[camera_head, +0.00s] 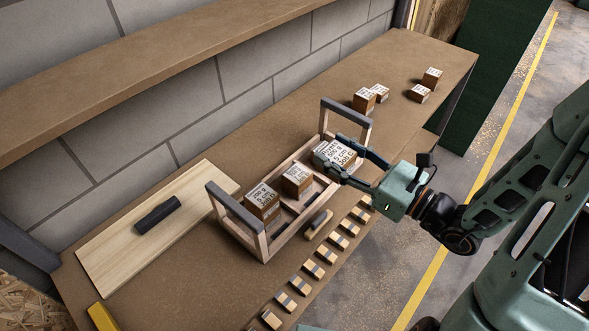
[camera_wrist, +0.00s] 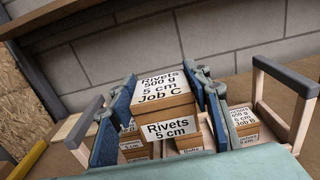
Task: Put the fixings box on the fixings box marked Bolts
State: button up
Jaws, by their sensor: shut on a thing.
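My gripper (camera_head: 340,157) is shut on a fixings box (camera_head: 334,152), a brown box with a white top label. In the wrist view the held box (camera_wrist: 165,90) reads "Rivets 500 g 5 cm Job C" and sits between the two blue fingers. It is over the right end of a wooden carrier (camera_head: 283,240) with two dark-gripped end handles. Two more labelled boxes, a left one (camera_head: 262,201) and a middle one (camera_head: 297,179), stand in the carrier. Their head-view labels are too small to read, so I cannot tell which box is marked Bolts. The held box hides what is beneath it.
Several small labelled boxes (camera_head: 364,100) stand at the bench's far right. A row of small blocks (camera_head: 311,269) lines the front edge. A pale board (camera_head: 188,225) with a dark cylinder (camera_head: 158,215) lies at left. A shelf (camera_head: 150,65) runs above along the block wall.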

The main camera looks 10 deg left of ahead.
aim_at(327, 152)
jog(key=shift+w+a+f+b, duration=0.85)
jog(key=shift+a+b, duration=0.2)
jog(key=shift+b, duration=1.5)
jog(key=w+a+f, duration=0.1)
jog(key=a+f, duration=0.1)
jog(key=w+a+f, duration=0.4)
jog(key=a, duration=0.1)
jog(key=shift+w+f, duration=0.15)
jog(key=shift+f, duration=0.2)
jog(key=f, duration=0.1)
jog(key=f+b, duration=0.1)
jog(key=shift+w+a+f, duration=0.2)
jog(key=shift+a+f, duration=0.05)
jog(key=shift+f, duration=0.6)
jog(key=shift+f, duration=0.1)
jog(key=o, duration=1.7)
jog(key=shift+f, duration=0.1)
jog(key=shift+c, duration=0.2)
